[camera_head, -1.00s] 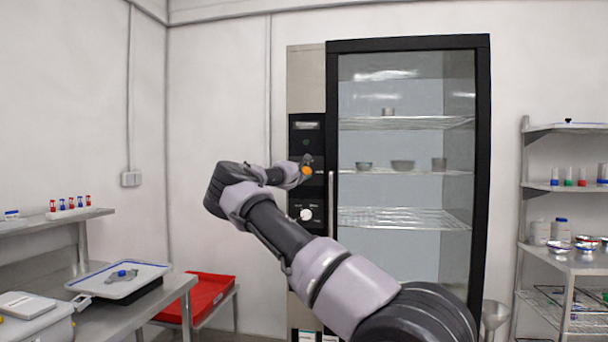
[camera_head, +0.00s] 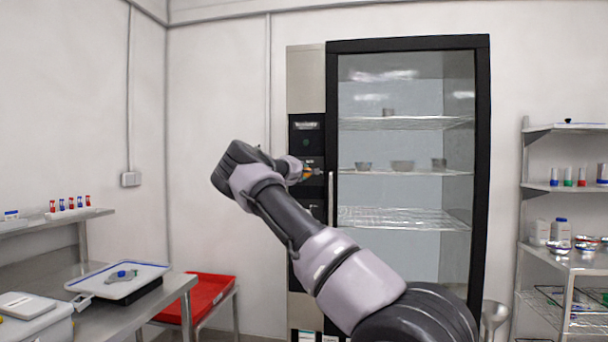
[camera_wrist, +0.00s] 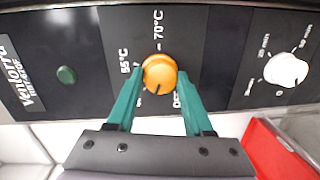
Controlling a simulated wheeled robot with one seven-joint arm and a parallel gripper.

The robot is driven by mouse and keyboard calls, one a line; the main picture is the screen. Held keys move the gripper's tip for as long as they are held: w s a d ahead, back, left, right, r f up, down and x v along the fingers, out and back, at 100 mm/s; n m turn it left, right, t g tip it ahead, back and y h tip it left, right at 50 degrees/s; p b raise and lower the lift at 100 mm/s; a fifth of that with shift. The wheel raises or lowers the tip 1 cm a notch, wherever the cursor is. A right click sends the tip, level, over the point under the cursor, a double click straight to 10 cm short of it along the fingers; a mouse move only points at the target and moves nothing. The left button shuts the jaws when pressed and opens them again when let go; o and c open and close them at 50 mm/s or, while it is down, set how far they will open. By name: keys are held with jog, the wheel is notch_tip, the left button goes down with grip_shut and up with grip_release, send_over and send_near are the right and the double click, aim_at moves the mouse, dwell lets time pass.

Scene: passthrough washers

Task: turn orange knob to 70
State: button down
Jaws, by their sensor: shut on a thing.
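The orange knob (camera_wrist: 160,73) sits on the black control panel, with 70°C printed above it and 55°C to its left in the wrist view. A dark mark on the knob points toward the bottom of the picture, away from 70°C; other labels are partly hidden by the fingers. My gripper (camera_wrist: 161,78) has its two teal fingers shut on the knob, one on each side. In the head view, my gripper (camera_head: 308,174) is at the panel left of the glass door, and the orange knob shows only slightly.
A white timer knob (camera_wrist: 286,70) and a green button (camera_wrist: 66,75) flank the orange knob. The glass-door cabinet (camera_head: 481,150) with its vertical handle (camera_head: 330,200) is just right of my gripper. A red tray (camera_head: 205,298) stands low to the left.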

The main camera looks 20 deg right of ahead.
jog(key=m, duration=1)
jog(key=m+t+y, duration=0.1)
jog(key=m, duration=0.9)
jog(key=m+t, duration=0.1)
jog(key=m, duration=0.9)
jog(key=shift+s+f+y, duration=0.1)
jog(key=shift+f+y, duration=0.2)
jog(key=shift+t, duration=0.3)
jog(key=shift+c, duration=1.5)
grip_release()
